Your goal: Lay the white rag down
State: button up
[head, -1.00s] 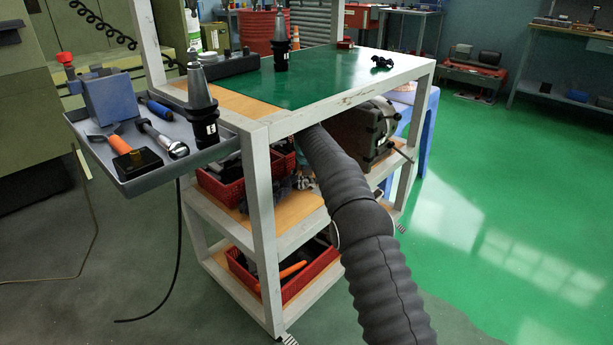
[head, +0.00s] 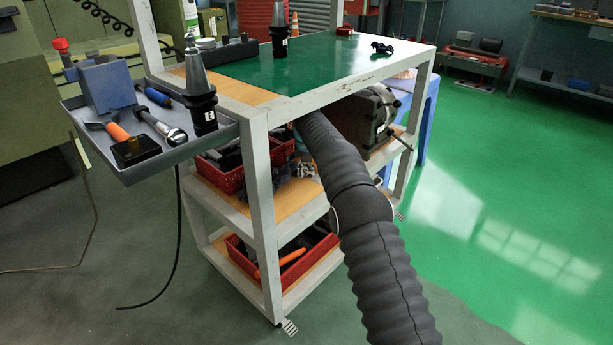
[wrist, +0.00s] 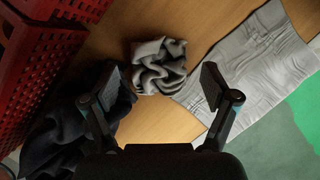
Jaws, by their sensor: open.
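The white rag (wrist: 159,66) is a crumpled, pale grey-white bundle in the wrist view. It appears to rest on the wooden shelf (wrist: 115,42), just beyond my fingertips. My gripper (wrist: 167,86) is open, with one finger on each side below the rag, and nothing is held between them. In the head view a small pale patch that looks like the rag (head: 304,169) shows on the middle shelf, left of my arm. My gripper is hidden there under the cart top.
A dark cloth (wrist: 75,125) lies left of the rag, touching or close to my left finger. A red crate (wrist: 38,65) stands further left. The shelf's pale frame edge (wrist: 255,65) is at right. The green cart top (head: 270,70) is overhead; a grey machine (head: 365,120) sits right.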

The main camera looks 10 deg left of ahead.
aim_at(306, 171)
jog(key=shift+s+d+r+b, duration=0.1)
jog(key=shift+s+d+b, duration=0.1)
jog(key=shift+s+b, duration=0.9)
jog(key=shift+s+d+r+b, duration=0.15)
jog(key=shift+s+b, duration=0.25)
jog(key=shift+b, duration=1.35)
jog(key=s+b, duration=0.2)
jog(key=s+d+b, duration=0.1)
jog(key=s+b, duration=0.2)
jog(key=s+d+b, duration=0.1)
jog(key=s+b, duration=0.1)
jog(key=b, duration=0.1)
jog(key=shift+s+d+r, duration=0.1)
jog(key=shift+s+d, duration=0.05)
jog(key=shift+s+d+r+b, duration=0.1)
jog(key=shift+s+d+b, duration=0.1)
jog(key=shift+s, duration=0.25)
jog(key=shift+s+d+b, duration=0.1)
jog(key=shift+s+b, duration=0.05)
jog(key=shift+s, duration=0.25)
